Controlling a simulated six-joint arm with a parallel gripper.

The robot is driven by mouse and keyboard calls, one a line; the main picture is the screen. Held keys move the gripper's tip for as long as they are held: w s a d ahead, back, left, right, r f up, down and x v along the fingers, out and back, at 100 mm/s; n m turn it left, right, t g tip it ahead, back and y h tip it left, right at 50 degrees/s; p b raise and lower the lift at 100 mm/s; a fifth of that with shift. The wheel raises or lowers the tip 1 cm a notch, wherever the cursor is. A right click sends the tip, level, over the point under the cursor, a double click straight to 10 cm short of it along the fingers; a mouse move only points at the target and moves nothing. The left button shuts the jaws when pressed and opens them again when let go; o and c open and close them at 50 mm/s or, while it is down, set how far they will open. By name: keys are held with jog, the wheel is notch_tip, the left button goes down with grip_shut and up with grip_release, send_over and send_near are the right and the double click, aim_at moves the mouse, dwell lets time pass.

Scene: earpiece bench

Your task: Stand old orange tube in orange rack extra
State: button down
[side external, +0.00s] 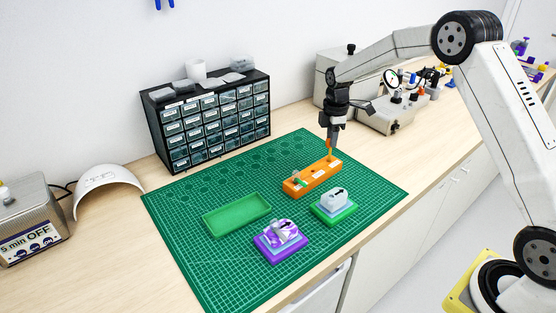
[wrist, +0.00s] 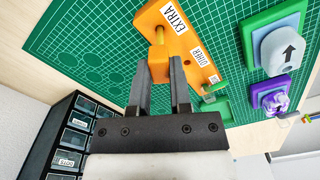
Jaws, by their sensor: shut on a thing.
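The orange rack (side external: 312,181) stands on the green mat, and its EXTRA and other white labels show in the wrist view (wrist: 190,45). A thin orange tube (side external: 330,154) is upright at the rack's right end in the side view. It also shows beside the EXTRA label in the wrist view (wrist: 159,37). My gripper (side external: 332,143) points down over that end, shut on the tube's upper part. The tube's lower end meets the rack top; how deep it sits is hidden. The fingertips also show in the wrist view (wrist: 160,62).
A green tray (side external: 237,215), a purple fixture (side external: 280,243) and a green fixture with a grey block (side external: 334,207) are on the mat (side external: 180,240). A small green-topped item (side external: 297,178) is at the rack's left end. A drawer cabinet (side external: 207,120) stands behind.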

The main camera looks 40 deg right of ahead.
jog(key=shift+f, duration=0.5)
dwell(0.3)
jog(key=shift+c, duration=2.4)
grip_release()
jog(key=shift+r, duration=0.1)
jog(key=shift+r, duration=3.85)
